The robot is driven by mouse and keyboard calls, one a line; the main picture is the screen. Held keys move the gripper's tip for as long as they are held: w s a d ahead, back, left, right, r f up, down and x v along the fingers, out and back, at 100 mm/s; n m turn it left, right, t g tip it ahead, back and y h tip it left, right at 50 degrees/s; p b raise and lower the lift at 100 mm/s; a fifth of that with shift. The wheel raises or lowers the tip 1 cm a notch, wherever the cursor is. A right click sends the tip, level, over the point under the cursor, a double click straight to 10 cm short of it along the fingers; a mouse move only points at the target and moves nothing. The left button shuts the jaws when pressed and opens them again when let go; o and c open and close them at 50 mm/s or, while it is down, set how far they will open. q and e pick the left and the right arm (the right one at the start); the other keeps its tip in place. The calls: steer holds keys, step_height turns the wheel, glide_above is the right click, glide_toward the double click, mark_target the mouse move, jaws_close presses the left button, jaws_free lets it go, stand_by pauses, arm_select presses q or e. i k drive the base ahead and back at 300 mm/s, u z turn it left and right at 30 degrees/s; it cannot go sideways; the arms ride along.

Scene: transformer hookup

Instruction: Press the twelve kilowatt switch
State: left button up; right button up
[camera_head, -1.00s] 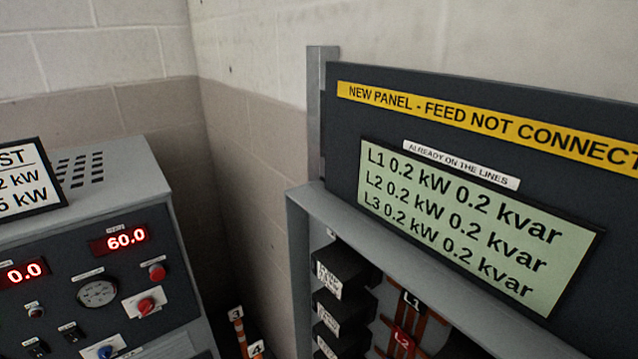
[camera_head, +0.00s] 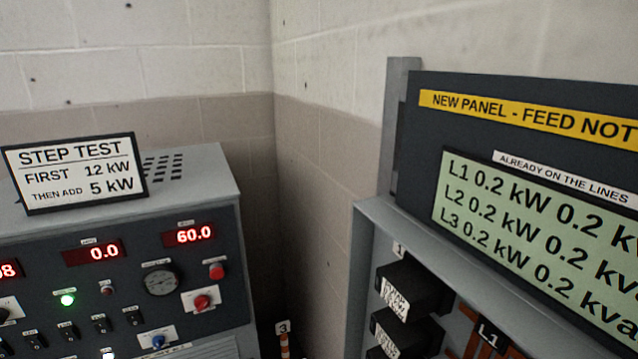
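The grey control cabinet (camera_head: 225,270) stands at the left, with a dark sloping front. A row of several small black switches (camera_head: 102,323) runs along its lower part. Their labels are too small to read, so I cannot tell which is the twelve kilowatt one. A sign (camera_head: 75,172) on top reads "STEP TEST, FIRST 12 kW, THEN ADD 5 kW". Red displays show 0.0 (camera_head: 94,252) and 60.0 (camera_head: 188,235). A green lamp (camera_head: 68,299) is lit above the switches. Neither of my grippers is in view.
A second panel (camera_head: 590,95) at the right has a yellow strip about the new panel's feed and a green screen (camera_head: 545,225) reading 0.2 kW on L1, L2 and L3. Black blocks (camera_head: 412,285) sit below it. A narrow gap separates the cabinets, with a wall behind.

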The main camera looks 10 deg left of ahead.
mark_target(134, 318)
steer(key=u, duration=0.5)
steer(key=k, duration=1.2)
steer(key=u, duration=1.2)
steer(key=i, duration=1.15)
steer(key=z, duration=0.45)
